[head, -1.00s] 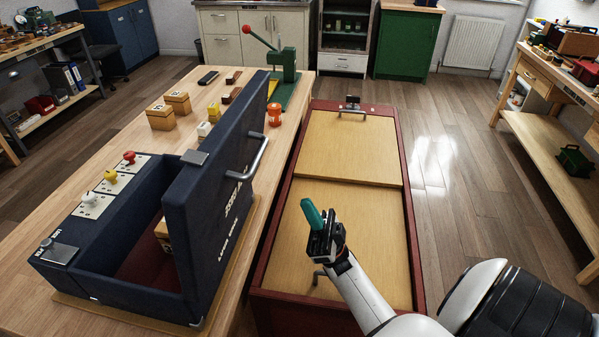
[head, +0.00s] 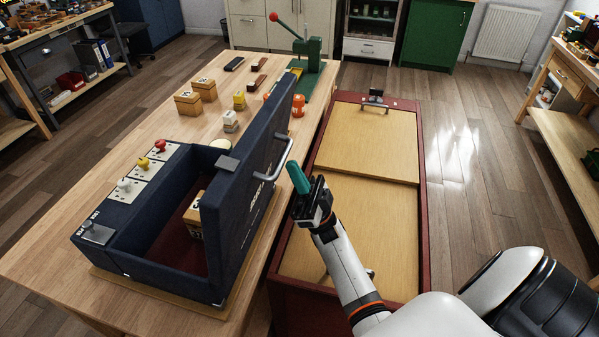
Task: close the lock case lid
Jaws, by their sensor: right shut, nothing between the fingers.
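The dark blue lock case (head: 95,250) stands on the wooden table at the left. Its lid (head: 236,225) stands up steeply on the right side, with a metal handle (head: 279,158) on its outer face. A wooden block (head: 194,222) sits inside the case, partly hidden by the lid. My right gripper (head: 306,192) is to the right of the lid, over the red-edged cabinet, apart from the handle as far as I can tell. Its fingers are shut, and a teal tip sticks up from it. My left gripper is not in view.
Red, yellow and white knobs (head: 144,163) stand on the case's left part. Small wooden boxes (head: 188,103), an orange jar (head: 298,105) and a green lever press (head: 308,62) stand farther back on the table (head: 40,235). The red-edged cabinet (head: 365,148) is right of the table.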

